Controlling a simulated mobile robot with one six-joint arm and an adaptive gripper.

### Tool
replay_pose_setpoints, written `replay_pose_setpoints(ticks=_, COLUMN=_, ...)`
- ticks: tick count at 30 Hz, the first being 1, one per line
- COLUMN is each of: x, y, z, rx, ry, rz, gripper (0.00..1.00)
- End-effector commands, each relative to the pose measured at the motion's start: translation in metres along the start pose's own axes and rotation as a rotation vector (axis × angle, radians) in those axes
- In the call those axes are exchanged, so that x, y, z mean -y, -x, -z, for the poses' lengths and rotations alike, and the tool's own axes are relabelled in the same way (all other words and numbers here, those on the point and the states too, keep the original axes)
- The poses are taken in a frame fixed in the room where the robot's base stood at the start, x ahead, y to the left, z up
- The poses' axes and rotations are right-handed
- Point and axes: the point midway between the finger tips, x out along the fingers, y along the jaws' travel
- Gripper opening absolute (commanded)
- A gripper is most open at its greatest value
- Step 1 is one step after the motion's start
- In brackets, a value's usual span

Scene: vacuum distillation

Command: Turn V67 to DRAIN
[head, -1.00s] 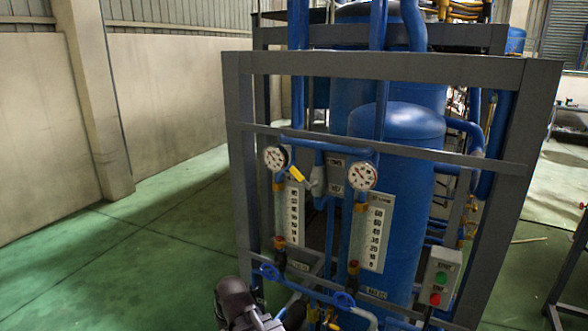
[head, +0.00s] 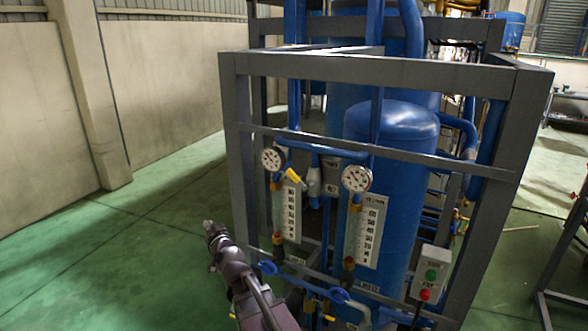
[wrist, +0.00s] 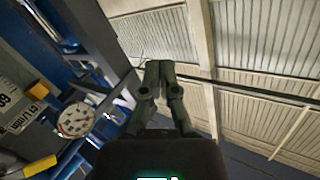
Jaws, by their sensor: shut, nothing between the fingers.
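A valve with a yellow lever (head: 294,178) sits just right of the left gauge on the blue skid in the head view. A yellow handle (wrist: 36,167) shows at the lower left of the wrist view, partly cut off. Small tags (head: 331,189) are beside the pipes, but I cannot read V67 or DRAIN on them. My gripper (head: 208,226) is raised left of the skid frame, apart from the valve and lower than it. In the wrist view its fingers (wrist: 160,66) are together and hold nothing.
The grey frame post (head: 238,165) stands between my gripper and the panel. The left gauge (head: 273,159), right gauge (head: 356,179), blue handwheels (head: 340,295) and a button box (head: 431,272) are on the front. The green floor (head: 150,245) at left is clear.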

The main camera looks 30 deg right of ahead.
Motion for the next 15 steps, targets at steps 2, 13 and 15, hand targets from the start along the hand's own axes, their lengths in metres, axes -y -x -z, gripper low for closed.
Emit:
replay_pose_setpoints(ticks=2, x=-0.006, y=-0.003, z=0.026, rx=-0.088, ry=-0.019, rz=-0.04, gripper=0.0)
replay_pose_setpoints(ticks=13, x=-0.058, y=0.014, z=0.116, rx=-0.469, ry=-0.11, rz=-0.317, gripper=0.0)
replay_pose_setpoints(ticks=15, x=-0.07, y=0.021, z=0.129, rx=-0.531, ry=-0.126, rz=-0.385, gripper=0.0)
